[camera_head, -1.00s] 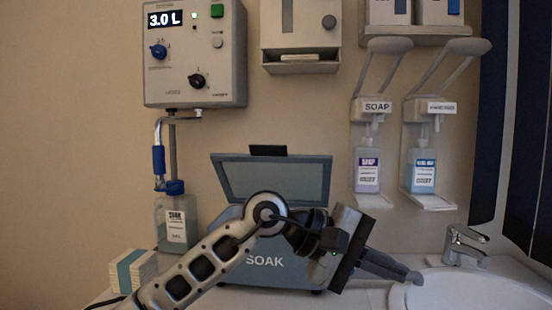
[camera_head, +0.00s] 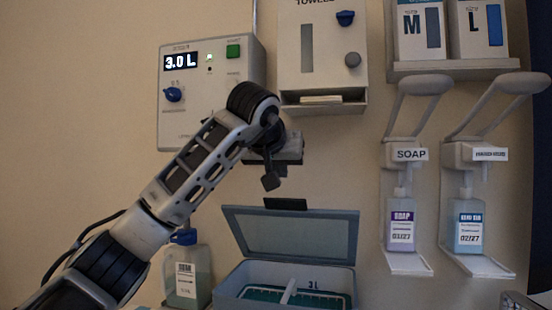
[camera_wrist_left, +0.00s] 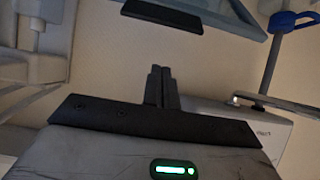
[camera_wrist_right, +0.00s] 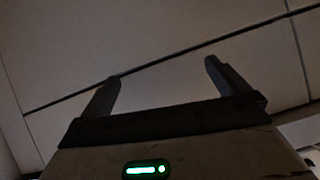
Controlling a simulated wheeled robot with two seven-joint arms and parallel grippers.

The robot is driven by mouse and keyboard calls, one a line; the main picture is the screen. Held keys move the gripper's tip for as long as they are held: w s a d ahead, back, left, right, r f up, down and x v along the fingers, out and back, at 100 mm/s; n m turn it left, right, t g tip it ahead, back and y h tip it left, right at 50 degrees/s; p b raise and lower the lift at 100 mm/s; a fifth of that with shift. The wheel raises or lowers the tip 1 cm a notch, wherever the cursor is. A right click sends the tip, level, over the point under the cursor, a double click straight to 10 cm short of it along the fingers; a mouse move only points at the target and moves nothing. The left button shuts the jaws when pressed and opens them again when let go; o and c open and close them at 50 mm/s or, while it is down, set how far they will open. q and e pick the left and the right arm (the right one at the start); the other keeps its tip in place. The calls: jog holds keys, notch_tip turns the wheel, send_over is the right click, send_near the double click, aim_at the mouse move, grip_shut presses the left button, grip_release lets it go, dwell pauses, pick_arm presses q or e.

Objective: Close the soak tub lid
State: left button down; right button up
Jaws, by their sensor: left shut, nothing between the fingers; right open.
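The soak tub (camera_head: 235,284) stands on the counter with its grey-framed lid (camera_head: 348,237) raised and leaning back. A black handle (camera_head: 285,204) sits on the lid's top edge. Inside the tub are a green tray and a white divider, partly cut off by the picture's bottom. My left gripper (camera_head: 270,181) is shut and empty, pointing down just above and left of the handle. In the left wrist view its closed fingers (camera_wrist_left: 160,87) are apart from the handle (camera_wrist_left: 162,15). My right gripper (camera_wrist_right: 163,80) is open and empty in the right wrist view, outside the head view.
A control box (camera_head: 175,125) showing 3.0 L is on the wall behind my left arm. A towel dispenser (camera_head: 322,60) hangs above the tub. Soap (camera_head: 401,222) and blue-liquid (camera_head: 469,225) bottles hang at right. A jug (camera_head: 188,268) stands left of the tub.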

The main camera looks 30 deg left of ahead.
aim_at(281, 201)
pick_arm(q)
jog(key=x, duration=0.3)
jog(key=shift+w+f, duration=0.1)
jog(key=shift+s+d+f+b, duration=0.25)
jog(key=shift+s+f+b, duration=0.1)
jog(key=shift+s+f, duration=0.5)
jog(key=shift+s+d+f, duration=0.1)
jog(key=shift+s+f, duration=0.05)
jog(key=shift+s, duration=0.2)
jog(key=shift+s+d+f, duration=0.1)
jog(key=shift+s+f, duration=0.1)
jog(key=shift+s, duration=0.15)
pick_arm(e)
jog(key=shift+w+a, duration=0.1)
jog(key=shift+w, duration=0.05)
